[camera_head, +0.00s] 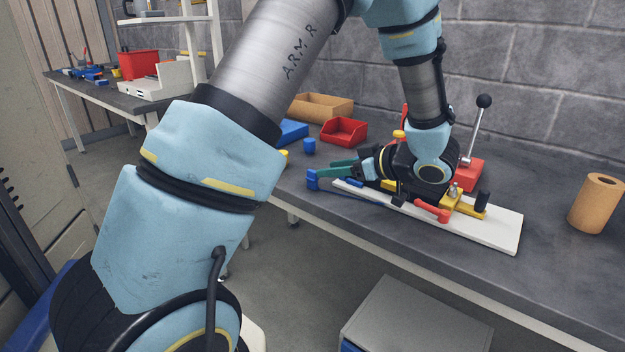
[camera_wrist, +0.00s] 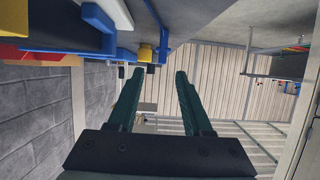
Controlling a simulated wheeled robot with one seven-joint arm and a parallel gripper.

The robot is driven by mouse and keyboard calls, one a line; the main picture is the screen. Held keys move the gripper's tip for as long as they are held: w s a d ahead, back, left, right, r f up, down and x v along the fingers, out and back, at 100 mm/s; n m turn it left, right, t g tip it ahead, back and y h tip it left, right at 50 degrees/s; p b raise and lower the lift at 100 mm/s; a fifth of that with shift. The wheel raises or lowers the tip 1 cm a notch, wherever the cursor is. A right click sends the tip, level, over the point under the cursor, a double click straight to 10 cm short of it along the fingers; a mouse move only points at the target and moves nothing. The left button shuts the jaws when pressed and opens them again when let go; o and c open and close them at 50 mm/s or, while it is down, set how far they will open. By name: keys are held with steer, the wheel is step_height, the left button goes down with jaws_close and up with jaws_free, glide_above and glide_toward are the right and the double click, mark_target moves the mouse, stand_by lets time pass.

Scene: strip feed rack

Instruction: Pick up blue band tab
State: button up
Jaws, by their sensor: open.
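The blue band tab (camera_head: 312,180) stands at the left end of a thin blue band, out past the white board (camera_head: 508,232). In the wrist view the tab (camera_wrist: 163,46) shows just beyond the gap between my fingertips. My gripper (camera_head: 326,173) has teal fingers pointing left toward the tab in the head view. In the wrist view my gripper (camera_wrist: 159,73) is open, with nothing between its fingers. Whether a fingertip touches the tab cannot be told. My gripper hides part of the board and its fittings.
A lever with a black knob (camera_head: 484,101) rises from a red block. A brown roll (camera_head: 596,204) stands at the right.

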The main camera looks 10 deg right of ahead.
mark_target(312, 178)
steer(key=x, duration=0.5)
steer(key=shift+s+a+f, duration=0.1)
steer(key=shift+a, duration=0.1)
steer(key=shift+c, duration=0.2)
jaws_close()
